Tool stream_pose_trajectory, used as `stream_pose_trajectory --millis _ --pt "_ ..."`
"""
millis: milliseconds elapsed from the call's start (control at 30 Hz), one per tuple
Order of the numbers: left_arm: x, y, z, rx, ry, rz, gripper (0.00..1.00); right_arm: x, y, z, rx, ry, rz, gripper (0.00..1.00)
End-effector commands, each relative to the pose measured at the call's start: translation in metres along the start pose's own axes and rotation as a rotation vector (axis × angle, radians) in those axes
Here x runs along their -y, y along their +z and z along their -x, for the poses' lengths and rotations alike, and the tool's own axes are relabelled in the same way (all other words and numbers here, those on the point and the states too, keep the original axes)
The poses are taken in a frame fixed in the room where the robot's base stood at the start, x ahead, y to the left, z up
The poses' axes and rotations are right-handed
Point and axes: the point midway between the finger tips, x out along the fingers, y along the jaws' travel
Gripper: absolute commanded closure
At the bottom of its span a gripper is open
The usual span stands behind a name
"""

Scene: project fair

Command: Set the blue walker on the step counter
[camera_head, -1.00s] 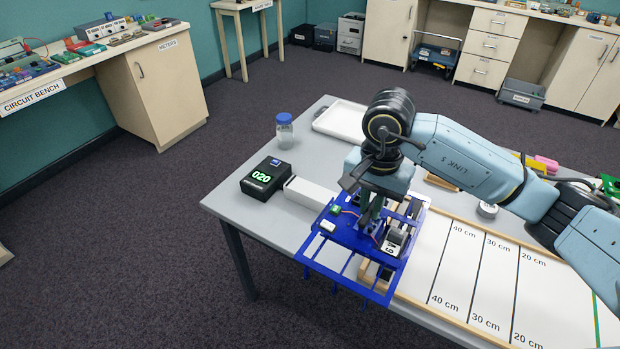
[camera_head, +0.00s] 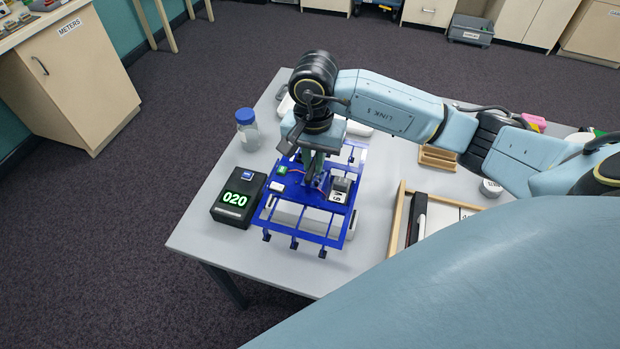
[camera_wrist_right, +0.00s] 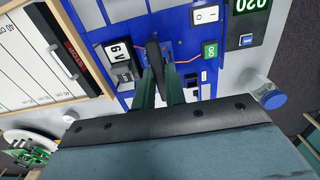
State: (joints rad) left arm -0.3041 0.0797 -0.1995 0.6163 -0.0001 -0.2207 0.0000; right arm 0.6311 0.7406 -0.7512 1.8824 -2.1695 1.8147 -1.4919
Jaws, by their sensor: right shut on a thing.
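The blue walker (camera_head: 310,212), a flat blue frame with legs, a 6V battery and a switch, is held by my right gripper (camera_head: 314,175). The wrist view shows the gripper (camera_wrist_right: 163,72) shut on the middle of the walker (camera_wrist_right: 187,48). The black box with a green 020 display (camera_head: 238,197), apparently the step counter, stands just left of the walker. It also shows in the wrist view (camera_wrist_right: 234,22). A white block (camera_head: 318,222) lies under the walker, partly hidden by it. I cannot tell whether the walker touches the block. My left gripper is out of view.
A jar with a blue lid (camera_head: 247,132) stands behind the black box. The wooden-edged track (camera_head: 398,215) with a dark item inside lies to the right. A pale blue part of mine covers the lower right. The grey table (camera_head: 212,255) is clear at its front left.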

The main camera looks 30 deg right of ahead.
Motion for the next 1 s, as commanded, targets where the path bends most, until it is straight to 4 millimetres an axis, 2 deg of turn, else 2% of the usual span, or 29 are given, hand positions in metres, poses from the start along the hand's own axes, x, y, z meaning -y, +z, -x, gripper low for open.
stream_pose_trajectory --millis 267,500,1000 --pt "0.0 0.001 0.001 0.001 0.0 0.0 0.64 0.0 0.0 -0.024 0.0 -0.002 0.0 1.0" --pt "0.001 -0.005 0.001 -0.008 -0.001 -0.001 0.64 0.001 0.0 -0.053 -0.001 -0.003 -0.002 1.0" --pt "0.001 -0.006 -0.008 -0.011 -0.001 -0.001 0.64 0.001 -0.001 -0.06 -0.003 -0.004 0.0 1.0"
